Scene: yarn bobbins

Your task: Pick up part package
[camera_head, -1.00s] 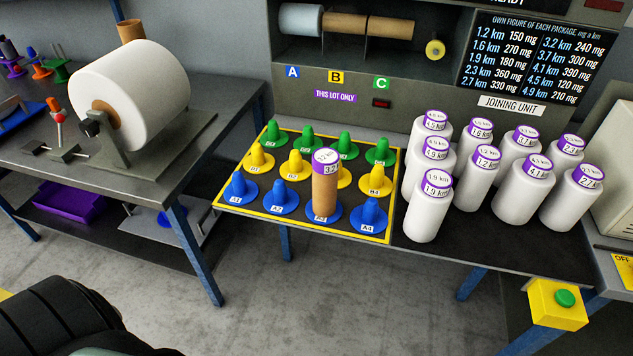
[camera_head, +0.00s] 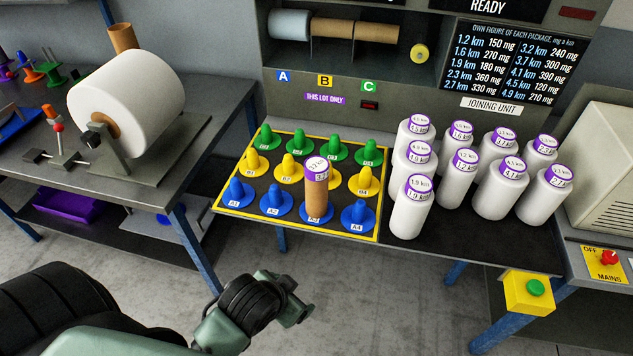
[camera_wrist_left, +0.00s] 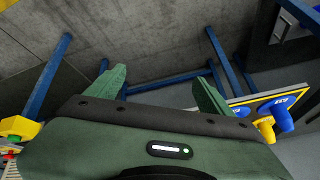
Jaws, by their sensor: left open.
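Several white yarn packages (camera_head: 411,213) with purple-rimmed labelled tops stand upright in rows on the dark table, right of the peg board. A slim brown package (camera_head: 317,198) with a purple-rimmed top stands on blue peg A3 of the yellow-edged peg board (camera_head: 381,214). My left gripper (camera_head: 292,302) is over the floor in front of the table, well short of the packages. In the left wrist view its two green fingers (camera_wrist_left: 160,80) are apart with nothing between them. My right gripper is not in view.
Blue, yellow and green pegs (camera_head: 361,217) fill the board. The joining unit (camera_head: 490,105) stands behind the packages. A large white roll (camera_head: 150,95) sits on the left bench. A yellow box with a green button (camera_head: 535,287) hangs at the table's front right.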

